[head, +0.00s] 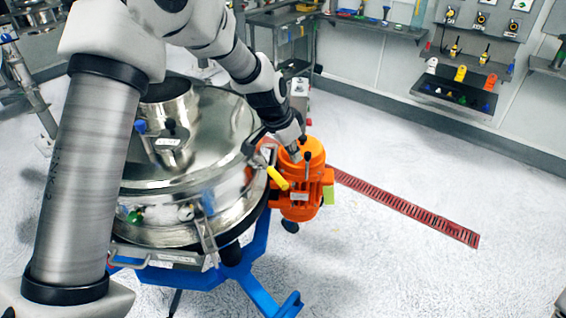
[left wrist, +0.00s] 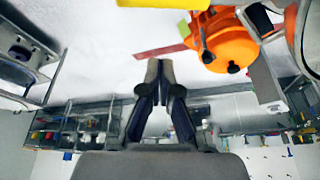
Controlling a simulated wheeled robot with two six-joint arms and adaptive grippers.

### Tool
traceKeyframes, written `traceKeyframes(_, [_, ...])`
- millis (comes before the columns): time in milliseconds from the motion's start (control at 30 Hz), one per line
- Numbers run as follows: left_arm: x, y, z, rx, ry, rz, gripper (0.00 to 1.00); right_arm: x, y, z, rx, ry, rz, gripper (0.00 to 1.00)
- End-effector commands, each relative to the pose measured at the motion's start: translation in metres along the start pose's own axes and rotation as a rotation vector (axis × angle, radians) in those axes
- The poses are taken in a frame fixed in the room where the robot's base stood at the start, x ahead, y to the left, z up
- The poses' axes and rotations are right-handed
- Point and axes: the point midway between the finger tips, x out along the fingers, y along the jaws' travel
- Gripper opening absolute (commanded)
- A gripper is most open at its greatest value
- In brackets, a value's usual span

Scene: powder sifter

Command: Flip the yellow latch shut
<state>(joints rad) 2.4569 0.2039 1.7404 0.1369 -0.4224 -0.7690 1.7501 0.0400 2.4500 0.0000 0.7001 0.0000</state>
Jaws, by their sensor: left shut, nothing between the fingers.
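The yellow latch (head: 278,178) is a short bar at the right rim of the round steel sifter (head: 235,125), beside the orange motor (head: 302,180). It slopes down to the right, outward from the rim. My left gripper (head: 299,150) is just above and to the right of the latch, in front of the motor's top. In the left wrist view my left gripper (left wrist: 158,66) has its fingertips together with nothing between them. A yellow piece, likely the latch (left wrist: 165,3), is cut off at the top edge there, apart from the fingertips. My right gripper is out of view.
A blue stand (head: 258,270) carries the sifter. Other clamps, including a metal one (head: 208,242), sit around its rim. A red floor grate (head: 410,208) runs to the right. The floor there is open. Wall shelves (head: 455,92) stand at the back.

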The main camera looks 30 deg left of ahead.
Motion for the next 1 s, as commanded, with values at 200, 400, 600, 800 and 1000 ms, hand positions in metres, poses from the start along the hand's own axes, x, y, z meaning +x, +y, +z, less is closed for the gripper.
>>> traceKeyframes(200, [0.011, 0.000, 0.025, -0.003, -0.002, 0.003, 0.00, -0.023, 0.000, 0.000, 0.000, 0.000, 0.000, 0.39])
traceKeyframes(400, [0.015, 0.000, 0.040, -0.001, 0.000, 0.001, 0.00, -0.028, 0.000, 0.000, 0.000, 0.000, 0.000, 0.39])
traceKeyframes(600, [0.016, 0.000, 0.041, -0.001, 0.001, 0.000, 0.00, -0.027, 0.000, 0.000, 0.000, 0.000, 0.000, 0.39])
traceKeyframes(800, [0.016, 0.000, 0.041, 0.005, 0.001, 0.002, 0.00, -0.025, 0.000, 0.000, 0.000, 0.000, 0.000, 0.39])
traceKeyframes(1000, [0.016, 0.001, 0.046, 0.046, 0.002, 0.018, 0.00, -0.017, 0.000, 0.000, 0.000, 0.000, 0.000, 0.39])
